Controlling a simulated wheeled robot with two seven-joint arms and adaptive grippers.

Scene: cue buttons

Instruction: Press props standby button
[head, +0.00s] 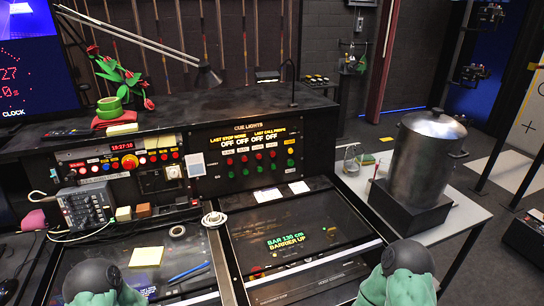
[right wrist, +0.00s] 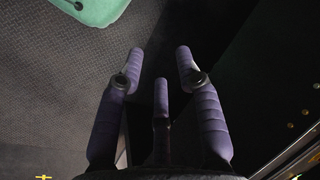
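The cue lights panel (head: 203,133) stands upright at the back of the console in the head view. My left gripper is not seen; only arm parts show at the bottom.
A metal urn (head: 427,160) stands on a side table at right. A second control panel (head: 115,160) with red buttons is left of the cue panel. A desk lamp (head: 207,75) arches above the console. A recessed screen (head: 285,245) and loose papers lie in front of the panel.

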